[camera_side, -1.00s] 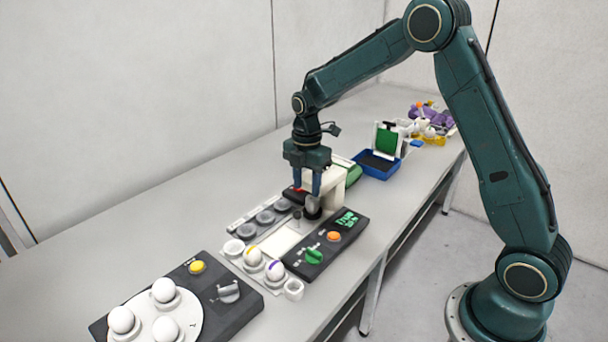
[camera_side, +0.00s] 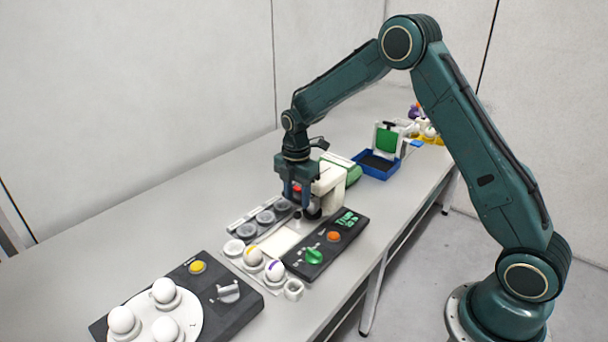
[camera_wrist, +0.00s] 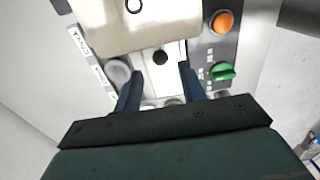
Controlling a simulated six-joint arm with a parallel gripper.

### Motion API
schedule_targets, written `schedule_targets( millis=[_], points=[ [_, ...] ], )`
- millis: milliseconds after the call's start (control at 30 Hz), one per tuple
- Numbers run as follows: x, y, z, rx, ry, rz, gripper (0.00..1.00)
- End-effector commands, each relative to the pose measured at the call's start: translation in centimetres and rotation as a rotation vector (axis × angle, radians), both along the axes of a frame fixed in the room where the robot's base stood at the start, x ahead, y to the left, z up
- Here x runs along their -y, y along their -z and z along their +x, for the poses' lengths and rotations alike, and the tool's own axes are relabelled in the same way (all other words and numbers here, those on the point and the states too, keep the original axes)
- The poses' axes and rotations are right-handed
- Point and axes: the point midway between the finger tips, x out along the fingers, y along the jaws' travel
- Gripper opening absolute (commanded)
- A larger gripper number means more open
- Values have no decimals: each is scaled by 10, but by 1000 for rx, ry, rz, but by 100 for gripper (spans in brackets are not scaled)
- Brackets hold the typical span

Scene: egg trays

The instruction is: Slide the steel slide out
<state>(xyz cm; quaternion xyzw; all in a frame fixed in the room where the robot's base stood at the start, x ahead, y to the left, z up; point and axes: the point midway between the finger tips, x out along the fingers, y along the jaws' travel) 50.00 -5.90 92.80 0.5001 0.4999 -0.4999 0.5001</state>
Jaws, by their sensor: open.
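The steel slide appears to be the pale, narrow plate (camera_wrist: 160,78) coming from under the cream housing in the wrist view. A small black knob (camera_wrist: 160,57) stands on it close to the housing. My gripper (camera_wrist: 160,70) is open, with one blue finger on each side of the knob's line. I cannot tell whether the fingertips reach around the knob. In the side view my gripper (camera_side: 297,203) points down in front of the cream housing (camera_side: 331,185), low over the station. The slide's far part is hidden under the housing.
A dark panel (camera_side: 325,262) with an orange button (camera_side: 334,237) and green knob (camera_side: 314,256) lies right of the slide. Grey round cups (camera_side: 266,216) line the left. A black turntable station (camera_side: 235,311) is nearer.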

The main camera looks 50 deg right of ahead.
Motion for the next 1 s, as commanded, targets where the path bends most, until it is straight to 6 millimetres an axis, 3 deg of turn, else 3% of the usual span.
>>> schedule_targets(
  millis=[667,1000],
  points=[
    [0,63,-1,-2,0,0,41],
    [0,64,0,-1,0,0,41]
  ],
)
